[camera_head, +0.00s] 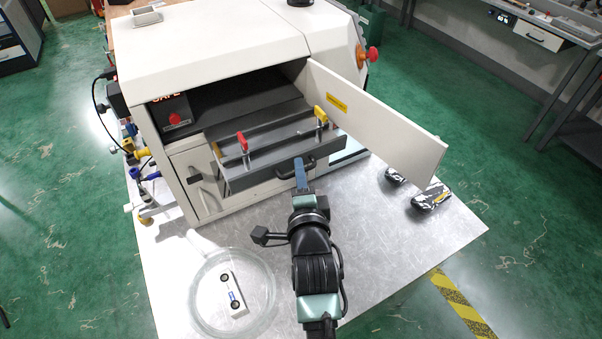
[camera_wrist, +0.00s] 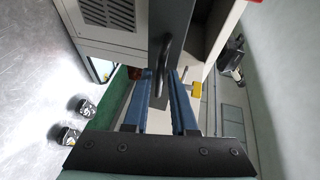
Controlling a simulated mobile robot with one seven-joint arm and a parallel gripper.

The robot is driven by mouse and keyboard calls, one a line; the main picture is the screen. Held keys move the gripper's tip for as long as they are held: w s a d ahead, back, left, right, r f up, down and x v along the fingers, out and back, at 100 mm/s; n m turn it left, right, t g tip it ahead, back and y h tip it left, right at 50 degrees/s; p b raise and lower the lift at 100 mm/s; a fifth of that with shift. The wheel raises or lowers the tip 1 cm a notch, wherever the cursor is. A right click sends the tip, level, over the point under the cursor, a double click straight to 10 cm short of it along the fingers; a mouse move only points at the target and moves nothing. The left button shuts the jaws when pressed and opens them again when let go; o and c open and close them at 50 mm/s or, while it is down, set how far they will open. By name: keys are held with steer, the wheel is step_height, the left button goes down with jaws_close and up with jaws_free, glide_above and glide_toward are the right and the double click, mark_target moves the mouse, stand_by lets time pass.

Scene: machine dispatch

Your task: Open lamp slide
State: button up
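The lamp slide (camera_head: 270,170) is a grey tray with a dark front and a black bar handle (camera_head: 296,168). My gripper (camera_head: 300,175) has blue fingers and is at the handle. In the wrist view, the fingers (camera_wrist: 162,90) are apart, with the handle (camera_wrist: 161,66) at the gap between their tips. I cannot tell whether they touch it.
The machine's white door (camera_head: 375,120) stands open to the right of the slide. A round clear dish (camera_head: 205,310) with a white two-holed part (camera_head: 232,295) lies at front left of the metal table (camera_head: 375,235). Dark patterned objects (camera_head: 430,197) lie at right. The front right table is clear.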

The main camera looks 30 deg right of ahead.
steer(key=b+v, duration=0.3)
steer(key=v, duration=1)
steer(key=shift+b, duration=0.4)
steer(key=w+a+r+n+t+y, duration=0.1)
steer(key=w+a+r+n+t, duration=0.15)
steer(key=r, duration=0.55)
steer(key=w+a+r+n+t+b, duration=0.1)
steer(key=a+r+n+t, duration=0.1)
steer(key=r+n, duration=0.35)
steer(key=w+a+r+n+t+y, duration=0.1)
steer(key=w+a+r+n+t, duration=0.1)
steer(key=r, duration=0.8)
steer(key=s+a+r+n+t+y, duration=0.2)
steer(key=s+a+r+n+t, duration=0.1)
steer(key=r, duration=0.7)
steer(key=s+a+r+n+t+y+b, duration=0.1)
steer(key=s+a+r+n+t, duration=0.2)
steer(key=a+r+n, duration=0.3)
step_height(320, 180, up, 5)
steer(key=shift+s+f+n+y, duration=0.2)
steer(key=shift+s+n+y, duration=0.2)
steer(key=shift+s+n, duration=0.6)
